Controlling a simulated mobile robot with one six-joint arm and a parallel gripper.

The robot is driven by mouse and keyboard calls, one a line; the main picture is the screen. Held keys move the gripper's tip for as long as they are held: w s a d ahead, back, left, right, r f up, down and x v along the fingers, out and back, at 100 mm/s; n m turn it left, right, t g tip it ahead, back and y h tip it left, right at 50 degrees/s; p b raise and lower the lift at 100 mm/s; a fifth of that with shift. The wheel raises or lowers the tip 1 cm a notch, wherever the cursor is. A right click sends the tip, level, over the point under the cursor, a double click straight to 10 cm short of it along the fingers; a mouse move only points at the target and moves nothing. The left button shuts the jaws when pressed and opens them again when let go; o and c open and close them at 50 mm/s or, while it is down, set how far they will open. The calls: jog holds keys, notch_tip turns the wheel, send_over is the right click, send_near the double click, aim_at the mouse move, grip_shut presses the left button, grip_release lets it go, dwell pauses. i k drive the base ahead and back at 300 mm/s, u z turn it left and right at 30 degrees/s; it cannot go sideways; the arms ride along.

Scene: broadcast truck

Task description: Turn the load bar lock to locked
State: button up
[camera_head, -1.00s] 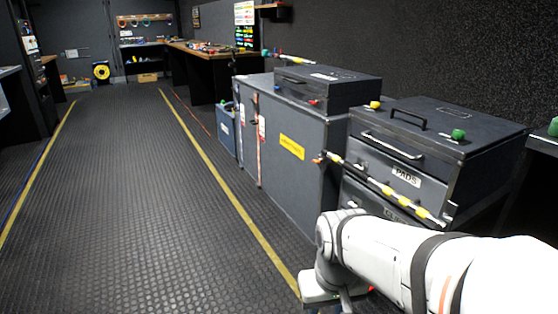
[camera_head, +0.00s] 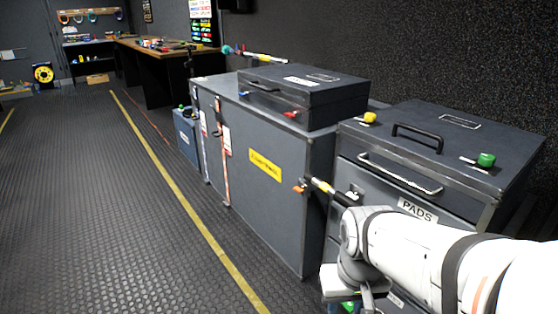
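A load bar (camera_head: 322,188) with yellow and dark bands runs across the front of the drawer unit marked PADS. An orange knob (camera_head: 299,189) sits at its left end, beside the grey cabinet's edge. My arm hides the bar's right part. A second banded bar (camera_head: 262,57) with a teal knob (camera_head: 227,50) at its left end is farther back, by the wall. I cannot tell which part is the lock or how it is set. My gripper (camera_head: 345,303) is low at the bottom edge, in front of the drawers; its fingers are not clear.
The grey cabinet (camera_head: 270,205) with a yellow label stands left of the drawer unit (camera_head: 450,125). A dark case (camera_head: 305,97) lies on the cabinet. Yellow (camera_head: 369,118) and green (camera_head: 486,160) knobs are on the drawer unit's top. The ribbed floor (camera_head: 95,215) at left is open.

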aim_at(301, 189)
jog(key=u, duration=0.25)
jog(key=i, duration=1.05)
jog(key=u, duration=0.7)
